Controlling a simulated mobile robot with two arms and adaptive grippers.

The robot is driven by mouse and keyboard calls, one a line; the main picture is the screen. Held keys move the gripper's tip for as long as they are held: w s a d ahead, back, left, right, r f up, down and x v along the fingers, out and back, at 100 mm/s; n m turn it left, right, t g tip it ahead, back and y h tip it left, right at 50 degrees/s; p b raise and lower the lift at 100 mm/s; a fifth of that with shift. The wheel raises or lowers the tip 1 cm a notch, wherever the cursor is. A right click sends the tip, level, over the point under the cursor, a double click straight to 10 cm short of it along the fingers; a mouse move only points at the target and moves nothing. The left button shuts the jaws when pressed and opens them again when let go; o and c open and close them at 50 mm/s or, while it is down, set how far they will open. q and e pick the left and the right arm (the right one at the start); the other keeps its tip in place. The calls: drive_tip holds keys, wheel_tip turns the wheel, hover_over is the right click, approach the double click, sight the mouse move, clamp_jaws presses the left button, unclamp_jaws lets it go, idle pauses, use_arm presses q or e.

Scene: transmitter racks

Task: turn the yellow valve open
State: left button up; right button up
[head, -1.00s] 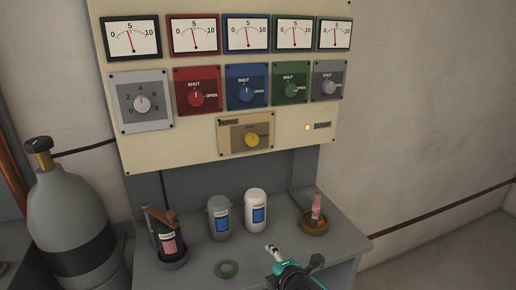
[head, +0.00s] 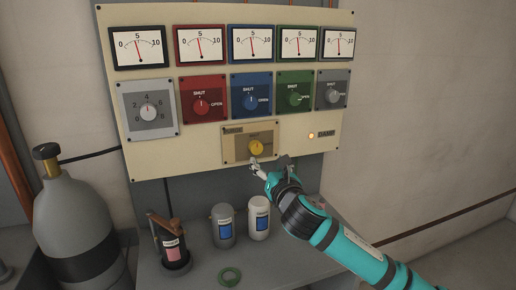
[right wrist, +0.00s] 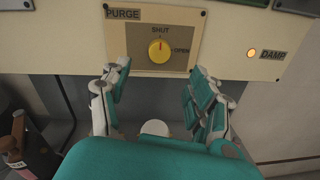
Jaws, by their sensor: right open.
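The yellow valve (head: 256,148) is a round knob on a beige plate (head: 235,152) at the bottom middle of the panel. In the right wrist view the yellow valve (right wrist: 159,51) has a red mark pointing up to SHUT, with OPEN to its right and a PURGE label at upper left. My right gripper (head: 262,168) is just below and in front of the valve. In the right wrist view the right gripper (right wrist: 158,100) has its fingers spread wide, with nothing between them, and the valve is ahead of them. My left gripper is not in view.
Red (head: 201,105), blue (head: 251,101), green (head: 295,99) and grey (head: 332,95) valves sit above, under several gauges. A lit lamp (head: 311,135) is beside DAMP. A gas cylinder (head: 72,215) stands left.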

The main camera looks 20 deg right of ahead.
sight(257, 148)
drive_tip(key=w+p, duration=0.1)
drive_tip(key=w, duration=0.9)
drive_tip(key=shift+w+d, duration=0.15)
drive_tip(key=c, duration=1.1)
